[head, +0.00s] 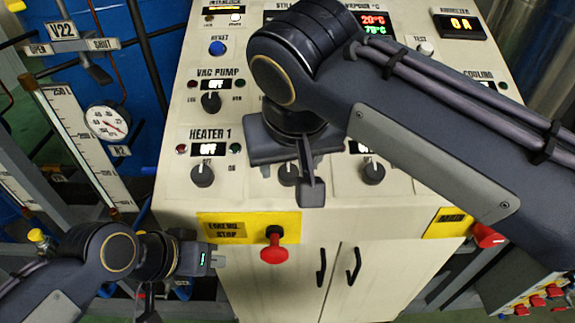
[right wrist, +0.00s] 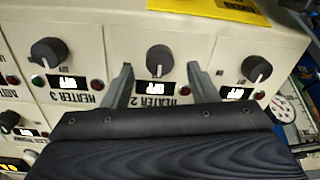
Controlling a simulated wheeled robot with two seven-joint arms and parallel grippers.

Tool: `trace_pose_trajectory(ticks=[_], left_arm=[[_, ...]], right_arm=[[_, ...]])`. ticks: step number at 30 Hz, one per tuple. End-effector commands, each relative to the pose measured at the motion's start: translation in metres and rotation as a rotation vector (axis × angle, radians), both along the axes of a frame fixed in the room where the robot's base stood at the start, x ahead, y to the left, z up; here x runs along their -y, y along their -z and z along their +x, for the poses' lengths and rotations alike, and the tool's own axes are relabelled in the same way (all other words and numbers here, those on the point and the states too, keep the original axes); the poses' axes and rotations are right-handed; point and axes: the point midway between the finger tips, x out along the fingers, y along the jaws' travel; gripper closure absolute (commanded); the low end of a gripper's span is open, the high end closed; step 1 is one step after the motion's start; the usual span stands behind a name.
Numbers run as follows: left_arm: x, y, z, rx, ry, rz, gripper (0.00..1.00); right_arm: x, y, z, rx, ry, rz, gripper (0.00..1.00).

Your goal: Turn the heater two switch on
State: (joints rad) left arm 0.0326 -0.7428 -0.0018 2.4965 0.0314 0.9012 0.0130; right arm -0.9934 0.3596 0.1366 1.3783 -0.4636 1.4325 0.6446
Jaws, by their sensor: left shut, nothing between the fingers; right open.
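The heater 2 switch is a black round knob, partly hidden in the head view (head: 288,174) and clear in the right wrist view (right wrist: 159,60). Its white mark is upright, and the display beside it (right wrist: 155,88) reads OFF. My right gripper (right wrist: 159,70) is open, with one finger on each side of the knob in the right wrist view; I cannot tell whether they touch it. In the head view its wrist hides the heater 2 label. My left gripper (head: 214,260) is shut and empty, low at the left, apart from the panel.
The heater 1 knob (head: 202,174) and heater 3 knob (head: 372,172) flank the switch. A red emergency stop button (head: 274,248) sticks out below the panel, near my left gripper. Another red button (head: 487,236) is at the right. A gauge (head: 107,121) and pipes stand at the left.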

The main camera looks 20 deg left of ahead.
Motion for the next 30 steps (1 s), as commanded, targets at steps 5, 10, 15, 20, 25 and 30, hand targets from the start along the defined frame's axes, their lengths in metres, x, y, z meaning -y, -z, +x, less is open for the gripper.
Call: trace_pose_trajectory(ticks=[5, 10, 15, 20, 25, 30], left_arm=[[0.0, 0.0, 0.0, 0.0, 0.0, 0.0, 1.0], [0.0, 0.0, 0.0, 0.0, 0.0, 0.0, 1.0], [0.0, 0.0, 0.0, 0.0, 0.0, 0.0, 1.0], [0.0, 0.0, 0.0, 0.0, 0.0, 0.0, 1.0], [0.0, 0.0, 0.0, 0.0, 0.0, 0.0, 1.0], [0.0, 0.0, 0.0, 0.0, 0.0, 0.0, 1.0]], right_arm=[[-0.003, 0.019, 0.007, -0.001, 0.0, 0.0, 0.47], [-0.004, 0.024, 0.009, -0.001, 0.0, 0.0, 0.47], [-0.004, 0.024, 0.009, 0.0, 0.0, 0.001, 0.47], [-0.004, 0.024, 0.009, 0.0, 0.0, 0.001, 0.67], [-0.004, 0.024, 0.009, 0.0, 0.0, 0.001, 0.89], [-0.004, 0.024, 0.009, 0.0, 0.004, 0.003, 0.92]])
